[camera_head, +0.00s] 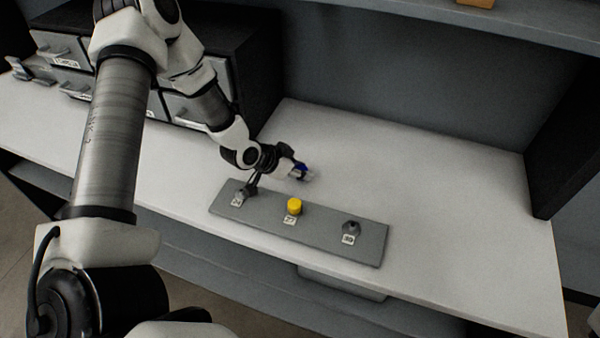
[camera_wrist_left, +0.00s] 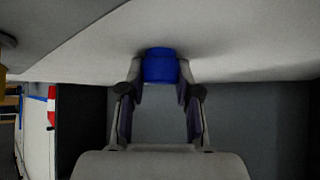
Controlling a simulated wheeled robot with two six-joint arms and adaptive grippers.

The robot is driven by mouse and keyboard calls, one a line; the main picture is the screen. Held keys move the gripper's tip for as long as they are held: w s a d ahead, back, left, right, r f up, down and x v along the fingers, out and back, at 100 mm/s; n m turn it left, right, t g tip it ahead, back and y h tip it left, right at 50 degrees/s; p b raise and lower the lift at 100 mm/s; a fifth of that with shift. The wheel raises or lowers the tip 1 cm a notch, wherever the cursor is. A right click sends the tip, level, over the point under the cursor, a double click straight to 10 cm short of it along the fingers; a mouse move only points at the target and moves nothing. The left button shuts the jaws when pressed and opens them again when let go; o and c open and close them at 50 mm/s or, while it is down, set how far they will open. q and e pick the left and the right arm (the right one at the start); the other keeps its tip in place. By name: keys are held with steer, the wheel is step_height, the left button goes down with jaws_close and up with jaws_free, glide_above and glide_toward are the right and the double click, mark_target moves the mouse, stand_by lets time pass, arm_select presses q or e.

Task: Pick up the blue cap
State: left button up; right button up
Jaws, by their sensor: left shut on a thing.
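The blue cap (camera_wrist_left: 160,67) is between the fingertips of my left gripper (camera_wrist_left: 160,80) in the left wrist view. The fingers touch it on both sides. In the head view my left gripper (camera_head: 298,172) is above the white table, just behind the grey board, and a bit of the blue cap (camera_head: 301,166) shows at its tips, partly hidden by the fingers. My right gripper is not in either view.
A grey board (camera_head: 318,233) lies on the white table (camera_head: 450,190). It bears a yellow cap (camera_head: 294,206) in the middle and bare dark stands at left (camera_head: 240,194) and right (camera_head: 351,228). Grey drawers (camera_head: 190,108) stand back left. The table's right side is clear.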

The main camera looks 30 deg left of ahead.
arm_select(q)
steer(key=shift+r, duration=0.55)
step_height(320, 180, up, 2)
steer(key=shift+s+a+r+b, duration=0.1)
steer(key=shift+s+r+b, duration=0.05)
steer(key=shift+r+b, duration=0.15)
steer(key=s, duration=0.1)
steer(key=s+p, duration=0.1)
steer(key=s+a, duration=0.1)
steer(key=shift+s+r+p, duration=0.3)
steer(key=shift+r+p, duration=0.1)
steer(key=s+a+p, duration=0.1)
steer(key=s+p, duration=0.2)
steer(key=s+a+r+p, duration=0.1)
steer(key=s+p, duration=0.2)
steer(key=s+a+p, duration=0.1)
steer(key=s+p, duration=0.1)
steer(key=shift+s+r+p, duration=0.3)
steer(key=shift+s+p, duration=0.1)
steer(key=shift+s+a+f, duration=0.15)
steer(key=shift+s+f, duration=0.05)
steer(key=shift+s, duration=0.3)
steer(key=shift+s+a+f, duration=0.15)
steer(key=shift+s+f, duration=0.05)
steer(key=shift+s, duration=0.3)
steer(key=shift+s+f+p, duration=0.1)
steer(key=shift+s+p, duration=0.15)
steer(key=shift+p, duration=0.05)
steer(key=shift+f, duration=0.15)
